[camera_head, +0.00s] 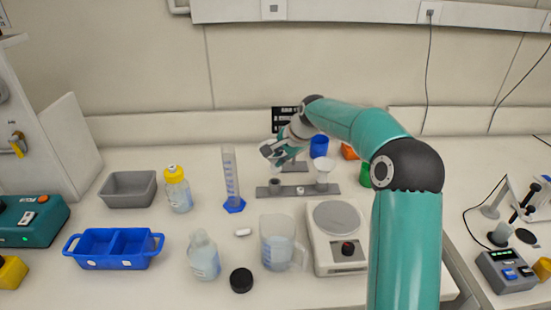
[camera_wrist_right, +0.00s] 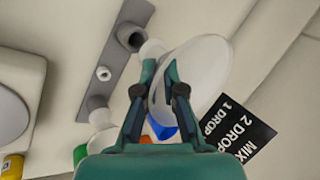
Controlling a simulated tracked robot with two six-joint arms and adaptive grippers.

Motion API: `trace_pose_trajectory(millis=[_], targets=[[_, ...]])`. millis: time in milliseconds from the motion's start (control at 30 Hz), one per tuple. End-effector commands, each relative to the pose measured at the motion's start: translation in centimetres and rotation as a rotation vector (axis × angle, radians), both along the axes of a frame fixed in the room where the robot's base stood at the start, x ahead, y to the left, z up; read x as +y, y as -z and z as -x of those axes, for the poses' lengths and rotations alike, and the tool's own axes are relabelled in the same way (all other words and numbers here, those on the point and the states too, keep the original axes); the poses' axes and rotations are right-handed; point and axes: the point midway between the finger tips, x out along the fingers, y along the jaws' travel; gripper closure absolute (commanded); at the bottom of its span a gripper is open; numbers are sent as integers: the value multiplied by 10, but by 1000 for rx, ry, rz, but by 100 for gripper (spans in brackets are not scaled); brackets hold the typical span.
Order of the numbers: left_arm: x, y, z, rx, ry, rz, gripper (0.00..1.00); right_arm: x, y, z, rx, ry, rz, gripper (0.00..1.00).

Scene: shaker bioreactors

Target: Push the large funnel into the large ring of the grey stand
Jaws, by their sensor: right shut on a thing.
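The grey stand (camera_head: 318,190) is a flat bar on the bench, and it also shows in the wrist view (camera_wrist_right: 113,58). At its left end is a grey ring (camera_head: 275,182), seen with a dark opening in the wrist view (camera_wrist_right: 130,37). My right gripper (camera_head: 272,160) is just above this ring. In the wrist view my right gripper (camera_wrist_right: 162,75) is shut on the large white funnel (camera_wrist_right: 205,70). The funnel's narrow end is close to the ring; I cannot tell whether it touches. Another white funnel (camera_head: 323,168) stands at the stand's right end. My left gripper is out of view.
A measuring cylinder (camera_head: 230,175) stands left of the stand. A beaker (camera_head: 278,240) and a hotplate (camera_head: 337,235) are in front. Blue (camera_head: 319,146) and green (camera_head: 365,175) containers stand near its right end. A black sign (camera_head: 285,115) is behind.

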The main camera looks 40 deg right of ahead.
Motion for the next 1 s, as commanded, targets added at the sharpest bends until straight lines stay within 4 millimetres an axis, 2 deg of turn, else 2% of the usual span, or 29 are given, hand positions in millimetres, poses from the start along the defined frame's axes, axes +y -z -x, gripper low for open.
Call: trace_pose_trajectory(millis=[33,267,333,1000], targets=[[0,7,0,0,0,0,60,-1,8,1,0,1,-1,100],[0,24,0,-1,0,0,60,-1,26,2,0,2,0,100],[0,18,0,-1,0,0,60,-2,20,2,-1,3,1,100],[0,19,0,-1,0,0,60,-2,20,4,-15,4,-23,100]])
